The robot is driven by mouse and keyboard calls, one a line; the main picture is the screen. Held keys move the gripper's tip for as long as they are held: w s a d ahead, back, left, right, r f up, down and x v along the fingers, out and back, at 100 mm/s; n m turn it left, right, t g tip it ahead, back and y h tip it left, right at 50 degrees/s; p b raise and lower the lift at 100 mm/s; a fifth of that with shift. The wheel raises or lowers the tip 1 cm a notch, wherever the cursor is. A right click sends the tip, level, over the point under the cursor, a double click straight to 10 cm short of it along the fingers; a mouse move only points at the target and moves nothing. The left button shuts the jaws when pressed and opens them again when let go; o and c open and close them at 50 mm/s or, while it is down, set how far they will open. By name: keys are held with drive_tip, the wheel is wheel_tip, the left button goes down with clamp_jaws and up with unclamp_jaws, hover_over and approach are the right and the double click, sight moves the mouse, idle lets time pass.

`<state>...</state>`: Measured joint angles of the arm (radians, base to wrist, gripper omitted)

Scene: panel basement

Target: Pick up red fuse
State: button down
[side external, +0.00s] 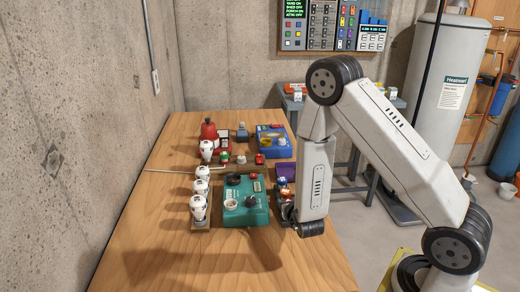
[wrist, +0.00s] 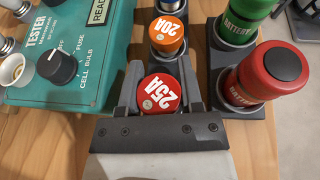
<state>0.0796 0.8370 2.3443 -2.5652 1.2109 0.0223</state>
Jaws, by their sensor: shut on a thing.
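The red fuse (wrist: 160,93), a round cap marked 25A, sits between the two fingers of my gripper (wrist: 159,95) in the wrist view. My gripper is shut on it. An orange fuse (wrist: 168,33) marked 20A stands just beyond it in the wrist view. In the side external view my arm reaches down at the table's right edge, and the gripper and red fuse are mostly hidden there behind the arm. I cannot tell whether the red fuse is lifted clear of its place.
A teal tester box (wrist: 85,50) stands close left of my gripper. A red battery (wrist: 265,75) and a green battery (wrist: 245,15) stand in dark holders to the right. White-and-black items (side external: 199,207) line the table's left side. The front of the wooden table (side external: 150,265) is clear.

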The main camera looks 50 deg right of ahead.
drive_tip(key=shift+r, duration=4.4)
drive_tip(key=w+r+m+g+h, duration=0.2)
drive_tip(key=w+m+h, duration=0.1)
drive_tip(key=w, duration=0.4)
drive_tip(key=w+a+m+g, duration=0.1)
drive_tip(key=a+m+g, duration=0.1)
drive_tip(key=a, duration=0.1)
drive_tip(key=w+a+f+m+g+h, duration=0.1)
drive_tip(key=w+a+m+g, duration=0.1)
drive_tip(key=a, duration=0.1)
drive_tip(key=w+a+f+m+g+h, duration=0.1)
drive_tip(key=w+a+g, duration=0.1)
drive_tip(key=a+g, duration=0.1)
drive_tip(key=shift+w+m, duration=0.2)
drive_tip(key=shift+m, duration=0.2)
drive_tip(key=shift+a, duration=0.35)
drive_tip(key=shift+f, duration=0.1)
